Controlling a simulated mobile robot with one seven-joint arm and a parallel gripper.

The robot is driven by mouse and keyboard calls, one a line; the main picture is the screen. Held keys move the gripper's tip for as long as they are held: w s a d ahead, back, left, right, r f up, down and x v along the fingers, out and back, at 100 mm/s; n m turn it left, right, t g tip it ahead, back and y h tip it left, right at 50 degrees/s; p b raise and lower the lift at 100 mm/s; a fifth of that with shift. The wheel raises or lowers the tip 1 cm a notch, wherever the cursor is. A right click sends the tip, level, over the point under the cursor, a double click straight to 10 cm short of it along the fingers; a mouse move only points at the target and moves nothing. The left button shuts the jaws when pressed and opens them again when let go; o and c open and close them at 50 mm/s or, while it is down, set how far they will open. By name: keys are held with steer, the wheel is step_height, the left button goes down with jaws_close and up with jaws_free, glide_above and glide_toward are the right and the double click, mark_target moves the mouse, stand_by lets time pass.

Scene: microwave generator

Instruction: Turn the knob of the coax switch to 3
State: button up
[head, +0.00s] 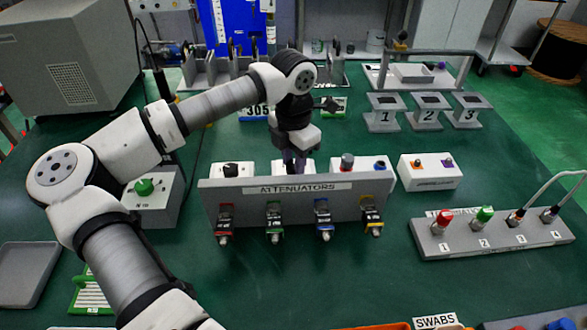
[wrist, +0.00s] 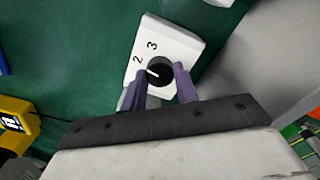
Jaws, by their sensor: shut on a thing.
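The coax switch is a white box (wrist: 183,46) with a round black knob (wrist: 160,73) in the wrist view. The knob has a white pointer line, and the numerals 2 and 3 are printed beside it. The line points roughly towards the 2. My gripper (wrist: 157,80) has its two purple fingers on either side of the knob, shut on it. In the head view my gripper (head: 296,160) reaches down behind the attenuators rack to a white box (head: 307,167), mostly hidden by the rack and the fingers.
The grey ATTENUATORS rack (head: 300,205) with several coloured attenuators stands right in front. Other white boxes stand on both sides, with a black knob (head: 231,170) at left and a red-capped part (head: 347,160) at right. A connector strip (head: 490,240) stands further right.

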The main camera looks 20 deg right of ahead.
steer(key=m+b, duration=0.2)
steer(key=m, duration=0.2)
steer(key=shift+f, duration=0.1)
steer(key=shift+m+b, duration=0.8)
steer(key=shift+m, duration=1.4)
steer(key=o, duration=1)
step_height(320, 180, up, 14)
steer(key=shift+r, duration=0.1)
